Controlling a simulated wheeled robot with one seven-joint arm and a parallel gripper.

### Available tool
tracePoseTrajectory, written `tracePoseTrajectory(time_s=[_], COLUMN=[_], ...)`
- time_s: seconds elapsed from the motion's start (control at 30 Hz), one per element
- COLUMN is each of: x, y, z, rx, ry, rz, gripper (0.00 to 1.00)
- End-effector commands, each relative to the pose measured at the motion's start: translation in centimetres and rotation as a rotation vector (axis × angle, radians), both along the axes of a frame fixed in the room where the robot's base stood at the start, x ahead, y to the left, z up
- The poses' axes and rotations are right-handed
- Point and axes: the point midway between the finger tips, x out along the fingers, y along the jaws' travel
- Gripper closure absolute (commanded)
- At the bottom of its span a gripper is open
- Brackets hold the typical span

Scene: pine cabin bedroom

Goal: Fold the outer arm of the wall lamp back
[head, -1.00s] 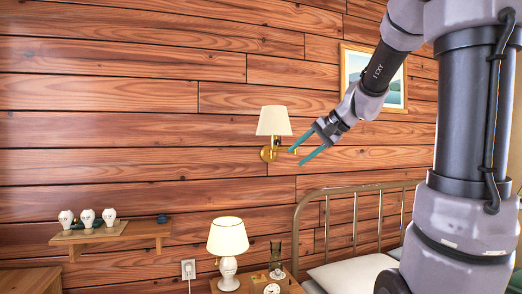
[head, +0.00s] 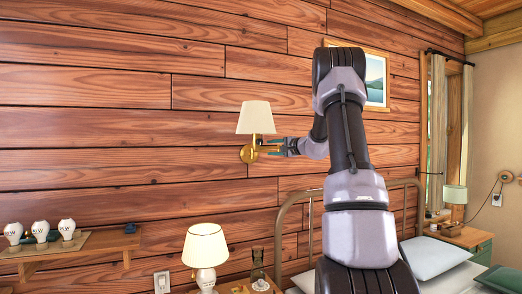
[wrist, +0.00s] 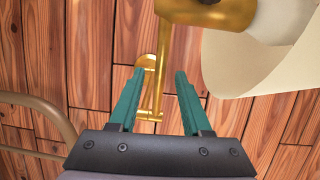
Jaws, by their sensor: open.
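The wall lamp has a cream shade (head: 256,117) and a round brass wall plate (head: 248,154) on the plank wall. Its brass arm (wrist: 156,88) shows between my fingers in the wrist view, nearer the left finger; I cannot tell whether they touch. The shade also shows at the upper right of the wrist view (wrist: 250,75), beside the brass lamp holder (wrist: 205,10). My gripper (wrist: 160,72) has two green fingers, apart and not closed on anything. In the head view my gripper (head: 269,147) is at the lamp's right side, just below the shade.
Below are a lit table lamp (head: 205,246) and a small shelf (head: 85,245) with several white bulb-shaped items. A metal bed frame (head: 281,225) stands at the lower right of the wall lamp. A framed picture (head: 376,78) hangs behind my arm.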

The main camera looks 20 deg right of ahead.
Motion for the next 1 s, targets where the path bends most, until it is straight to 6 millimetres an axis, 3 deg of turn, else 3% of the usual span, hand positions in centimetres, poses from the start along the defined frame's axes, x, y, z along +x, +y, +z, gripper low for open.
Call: tracePoseTrajectory(time_s=[0.1,0.3,0.73,0.77,0.87,1.0], x=[2.2,4.9,5.9,5.9,5.9,5.8], y=[1.0,2.0,2.4,2.4,2.4,2.4], z=[-0.2,-0.3,-0.4,-0.4,-0.4,-0.4], rx=[0.0,0.0,0.001,0.001,0.001,0.001], ry=[-0.001,-0.001,0.0,0.0,0.0,0.0], rz=[0.003,0.002,0.0,0.0,0.001,0.001], gripper=[0.52,0.52,0.52,0.59,0.97,1.0])
